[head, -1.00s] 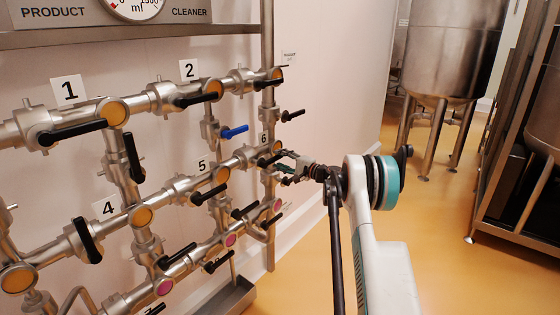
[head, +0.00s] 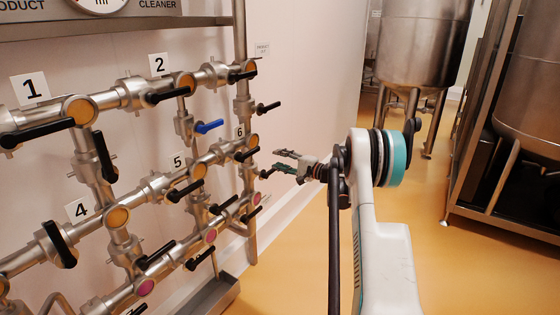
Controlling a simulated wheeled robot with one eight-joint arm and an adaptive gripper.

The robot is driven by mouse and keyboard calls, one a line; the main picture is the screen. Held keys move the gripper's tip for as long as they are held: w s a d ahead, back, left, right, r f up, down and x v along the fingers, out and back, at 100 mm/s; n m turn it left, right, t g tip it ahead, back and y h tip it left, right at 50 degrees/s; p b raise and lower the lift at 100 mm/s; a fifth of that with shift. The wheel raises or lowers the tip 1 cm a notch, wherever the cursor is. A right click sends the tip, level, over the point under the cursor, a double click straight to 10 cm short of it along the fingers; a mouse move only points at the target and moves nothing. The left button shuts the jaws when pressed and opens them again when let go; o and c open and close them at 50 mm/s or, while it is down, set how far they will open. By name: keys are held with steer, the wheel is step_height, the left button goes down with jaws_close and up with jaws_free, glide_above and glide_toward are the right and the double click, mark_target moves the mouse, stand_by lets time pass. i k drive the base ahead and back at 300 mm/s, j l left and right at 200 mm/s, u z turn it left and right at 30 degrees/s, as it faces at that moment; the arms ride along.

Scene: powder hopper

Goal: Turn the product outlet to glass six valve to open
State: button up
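The pipe rack on the left wall has a label 6 (head: 240,132) beside the right-hand vertical pipe. A black valve handle (head: 246,154) sits just below the label, roughly along the pipe run. Another short black handle (head: 267,173) sticks out right of the vertical pipe, lower down. A third black handle (head: 268,107) sticks out above label 6. I cannot tell for sure which is the named valve. My gripper (head: 279,160) points left toward the rack, fingers apart and empty. Its tips are just right of the lower short handle; contact is not visible.
A blue-handled valve (head: 208,127) and several black-handled valves fill the rack. A metal drip tray (head: 215,296) lies at its foot. Steel tanks (head: 420,45) and a metal frame (head: 470,150) stand right. Orange floor (head: 290,275) between is clear.

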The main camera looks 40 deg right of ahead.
mark_target(262, 110)
steer(key=z, duration=0.9)
